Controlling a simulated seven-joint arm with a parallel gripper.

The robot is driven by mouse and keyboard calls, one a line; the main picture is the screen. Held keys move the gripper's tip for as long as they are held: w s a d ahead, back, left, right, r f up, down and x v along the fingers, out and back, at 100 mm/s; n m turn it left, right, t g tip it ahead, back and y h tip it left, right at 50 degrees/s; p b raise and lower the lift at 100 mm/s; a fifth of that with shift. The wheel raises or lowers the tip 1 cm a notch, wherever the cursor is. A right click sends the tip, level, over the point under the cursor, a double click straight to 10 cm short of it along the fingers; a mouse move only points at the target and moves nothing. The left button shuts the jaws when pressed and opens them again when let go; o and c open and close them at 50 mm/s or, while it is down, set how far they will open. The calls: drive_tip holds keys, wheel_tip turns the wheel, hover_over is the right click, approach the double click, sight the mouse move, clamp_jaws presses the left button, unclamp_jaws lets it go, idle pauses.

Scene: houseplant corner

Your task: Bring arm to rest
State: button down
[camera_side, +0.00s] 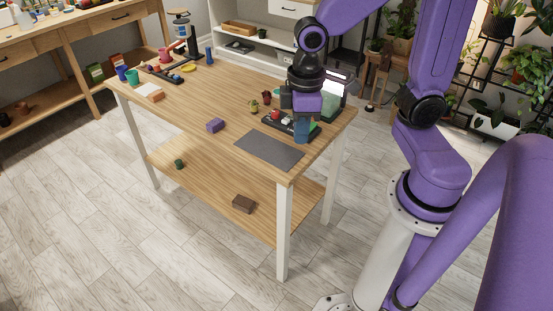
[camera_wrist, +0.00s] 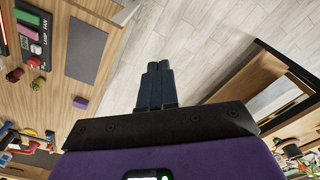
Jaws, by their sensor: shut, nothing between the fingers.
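My gripper (camera_side: 301,141) is purple with dark blue fingers and is at the right end of the wooden table (camera_side: 180,112) in the side view, above or near a dark switch panel (camera_side: 273,123). How high it is above the table is hard to tell. In the wrist view, my gripper (camera_wrist: 159,65) has its two fingers together with nothing between them, and pale floor lies behind the fingertips. The switch panel (camera_wrist: 44,46), with LAMP and FAN labels, is at the upper left there.
A grey mat (camera_side: 269,152) lies in front of the panel. A purple block (camera_side: 215,125) sits mid-table, with small red and green items near the panel. Cups and other items crowd the far left end. A brown block (camera_side: 243,204) lies on the lower shelf.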

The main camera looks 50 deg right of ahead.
drive_tip(key=s+r+n, duration=0.1)
drive_tip(key=s+n, duration=0.3)
drive_tip(key=s, duration=0.7)
drive_tip(key=shift+d+n, duration=0.3)
